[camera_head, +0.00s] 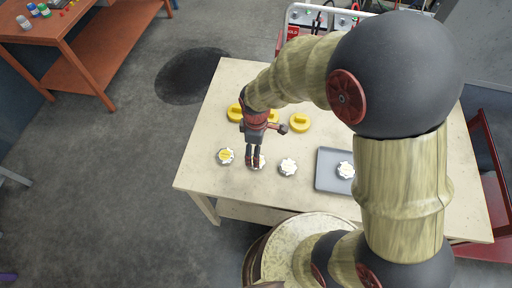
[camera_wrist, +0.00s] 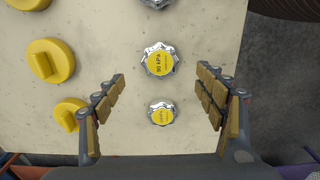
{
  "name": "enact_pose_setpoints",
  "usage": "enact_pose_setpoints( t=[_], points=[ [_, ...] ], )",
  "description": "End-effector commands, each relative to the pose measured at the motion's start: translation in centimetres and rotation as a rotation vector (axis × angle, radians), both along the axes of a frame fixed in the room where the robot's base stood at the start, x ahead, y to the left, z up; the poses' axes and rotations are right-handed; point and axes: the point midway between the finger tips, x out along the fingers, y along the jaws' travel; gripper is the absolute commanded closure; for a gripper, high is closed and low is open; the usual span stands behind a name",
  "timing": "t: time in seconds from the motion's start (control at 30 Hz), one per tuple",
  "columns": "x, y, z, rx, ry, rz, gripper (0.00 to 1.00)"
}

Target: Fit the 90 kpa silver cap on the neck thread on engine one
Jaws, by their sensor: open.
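The silver cap labelled 90 kPa (camera_wrist: 161,61) lies flat on the table, with a yellow label and a scalloped rim. In the wrist view it sits between and slightly beyond my fingertips. My gripper (camera_wrist: 161,72) is open and empty, with one finger on each side of the cap's line. In the head view my gripper (camera_head: 255,163) points down over this cap, the second from the left, and partly hides it. The gap between fingertips and cap is hard to judge. I do not see engine one or its neck thread in either view.
Yellow caps (camera_head: 300,122) sit behind on the wooden table (camera_head: 206,170). A red-brown bench (camera_head: 90,55) stands far left.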

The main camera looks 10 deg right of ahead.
Motion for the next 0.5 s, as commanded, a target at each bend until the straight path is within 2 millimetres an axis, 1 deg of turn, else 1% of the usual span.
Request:
enact_pose_setpoints(
  t=[0.03, 0.5],
  points=[
    [0.0, 0.0, -0.8, 0.000, 0.000, 0.000, 0.29],
    [0.0, 0.0, -5.0, -0.001, 0.001, 0.000, 0.29]
  ],
)
